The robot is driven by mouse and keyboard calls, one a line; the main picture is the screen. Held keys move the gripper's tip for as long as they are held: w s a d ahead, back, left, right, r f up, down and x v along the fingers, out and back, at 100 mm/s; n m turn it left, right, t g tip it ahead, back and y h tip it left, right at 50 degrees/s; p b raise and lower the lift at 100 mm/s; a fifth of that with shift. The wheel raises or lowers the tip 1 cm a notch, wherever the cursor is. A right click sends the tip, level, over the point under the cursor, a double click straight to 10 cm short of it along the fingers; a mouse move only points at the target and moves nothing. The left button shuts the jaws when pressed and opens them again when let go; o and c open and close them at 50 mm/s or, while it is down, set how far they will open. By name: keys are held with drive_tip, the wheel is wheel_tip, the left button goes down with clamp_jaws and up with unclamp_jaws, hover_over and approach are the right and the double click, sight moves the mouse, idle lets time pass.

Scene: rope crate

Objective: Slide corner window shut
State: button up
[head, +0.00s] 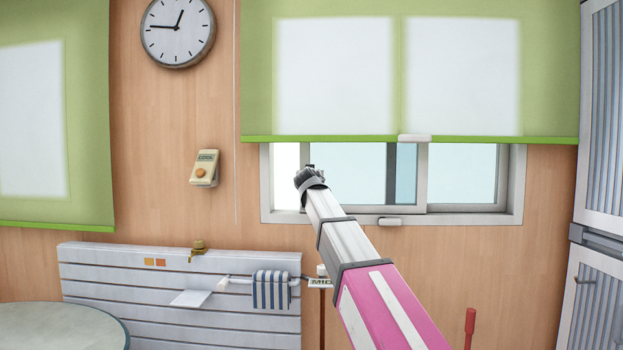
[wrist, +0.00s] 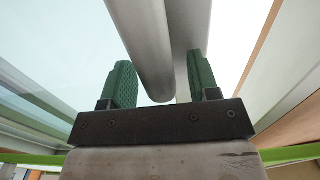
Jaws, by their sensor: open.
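The window (head: 422,175) has a pale frame and sliding panes, and its upper part is behind a green blind. A grey upright stile stands right of its middle. My arm reaches up from the lower right, and my gripper (head: 308,176) is in front of the left part of the window. In the wrist view my gripper (wrist: 161,82) is open, with two green ridged fingers apart. A rounded grey bar (wrist: 150,45) shows between the fingers, and I cannot tell whether they touch it. My arm hides part of the left panes and lower frame.
The green blind (head: 400,70) hangs low over the window. A slatted white panel (head: 180,320) with a striped towel (head: 271,290) is below left. A tall cabinet (head: 600,120) stands at the right. A round table (head: 60,328) is at the lower left.

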clamp_jaws()
drive_tip(key=a, duration=1.1)
drive_tip(key=shift+w+a, duration=0.2)
drive_tip(key=shift+a, duration=0.15)
unclamp_jaws()
drive_tip(key=shift+a, duration=0.15)
drive_tip(key=shift+s, duration=0.2)
